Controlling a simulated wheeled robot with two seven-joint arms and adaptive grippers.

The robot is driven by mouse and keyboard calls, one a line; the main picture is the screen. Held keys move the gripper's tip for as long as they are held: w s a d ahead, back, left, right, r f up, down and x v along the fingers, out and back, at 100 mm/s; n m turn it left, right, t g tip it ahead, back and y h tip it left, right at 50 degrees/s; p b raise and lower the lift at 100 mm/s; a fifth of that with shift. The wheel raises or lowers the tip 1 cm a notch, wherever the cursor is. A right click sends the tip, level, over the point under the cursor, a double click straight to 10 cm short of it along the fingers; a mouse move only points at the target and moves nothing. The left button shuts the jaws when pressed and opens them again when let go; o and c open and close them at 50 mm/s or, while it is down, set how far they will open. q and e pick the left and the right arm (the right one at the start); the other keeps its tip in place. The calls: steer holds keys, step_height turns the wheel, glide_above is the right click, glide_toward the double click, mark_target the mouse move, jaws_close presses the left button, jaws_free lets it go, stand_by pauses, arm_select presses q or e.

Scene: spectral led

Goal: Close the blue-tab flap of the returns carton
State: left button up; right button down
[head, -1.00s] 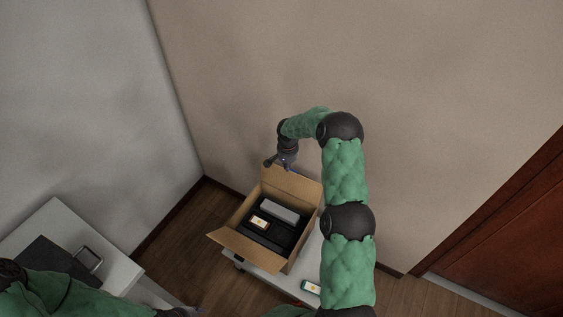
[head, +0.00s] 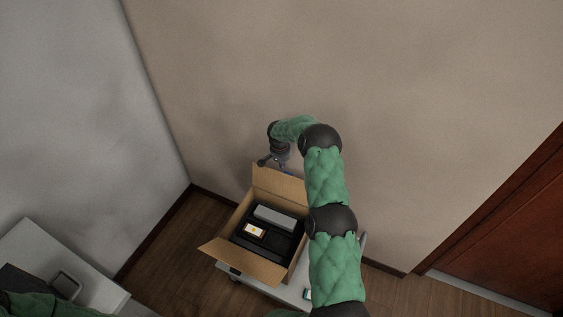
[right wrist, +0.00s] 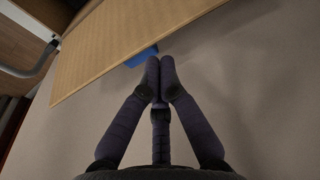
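The returns carton (head: 289,269) stands open on a white cart. Its back flap (head: 276,184) stands up on the side near the wall. A small blue tab (head: 287,172) shows at that flap's top edge, and the tab also shows in the right wrist view (right wrist: 142,57). My right gripper (head: 274,163) is just behind the flap's upper edge. In the right wrist view its fingertips (right wrist: 160,70) are together, close by the tab. They look shut with nothing clearly between them; contact with the tab is unclear. My left gripper is out of view.
A front flap (head: 243,262) splays outward. A black insert (head: 270,243) in the carton holds a grey box (head: 275,218) and a small white-orange item (head: 255,231). My right arm covers the carton's right side. A white table (head: 75,270) stands at left.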

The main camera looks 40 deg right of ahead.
steer(key=shift+d+f, duration=0.1)
steer(key=shift+f, duration=0.75)
